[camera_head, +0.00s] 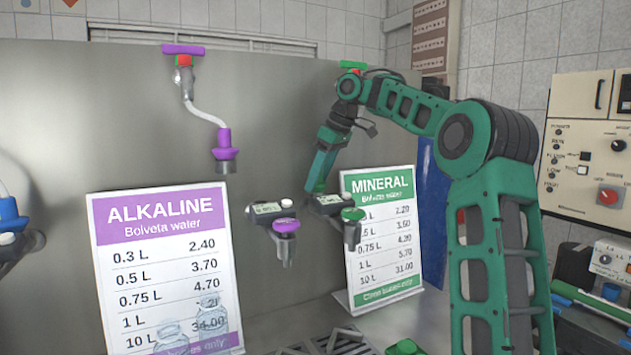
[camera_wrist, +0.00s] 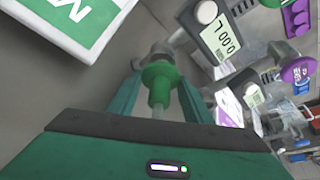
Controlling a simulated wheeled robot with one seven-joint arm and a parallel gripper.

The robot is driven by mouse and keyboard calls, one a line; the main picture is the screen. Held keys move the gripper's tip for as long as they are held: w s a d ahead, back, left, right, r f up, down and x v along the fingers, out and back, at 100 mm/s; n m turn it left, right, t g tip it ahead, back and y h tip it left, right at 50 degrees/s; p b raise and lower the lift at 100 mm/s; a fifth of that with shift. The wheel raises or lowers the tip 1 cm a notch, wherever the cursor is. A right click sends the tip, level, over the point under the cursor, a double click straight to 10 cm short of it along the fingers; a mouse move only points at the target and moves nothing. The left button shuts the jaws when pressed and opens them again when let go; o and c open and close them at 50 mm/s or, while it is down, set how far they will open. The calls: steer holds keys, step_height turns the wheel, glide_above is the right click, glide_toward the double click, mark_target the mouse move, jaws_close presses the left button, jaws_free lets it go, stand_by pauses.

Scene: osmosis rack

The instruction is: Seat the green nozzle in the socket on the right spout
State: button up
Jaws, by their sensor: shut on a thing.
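The green nozzle (camera_wrist: 158,74) shows in the wrist view between the two fingers of my gripper (camera_wrist: 158,92), which is shut on it. Its wide flange faces away from me, and a pale hose runs back from it. Grey metal shows just beyond the flange; I cannot tell whether they touch. The green ring-shaped socket (camera_head: 353,214) tops that spout. The nozzle is hidden in the head view.
The right meter (camera_head: 328,203) stands close to my fingers, as in the wrist view (camera_wrist: 217,33). The mineral sign (camera_head: 382,235) is just right of the spout. A purple socket (camera_head: 285,225) is to the left, and a purple nozzle (camera_head: 224,145) hangs farther left.

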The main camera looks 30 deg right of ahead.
steer(key=shift+f, duration=0.1)
stand_by(0.3)
steer(key=shift+f, duration=0.3)
steer(key=o, duration=1.8)
steer(key=shift+r, duration=3.55)
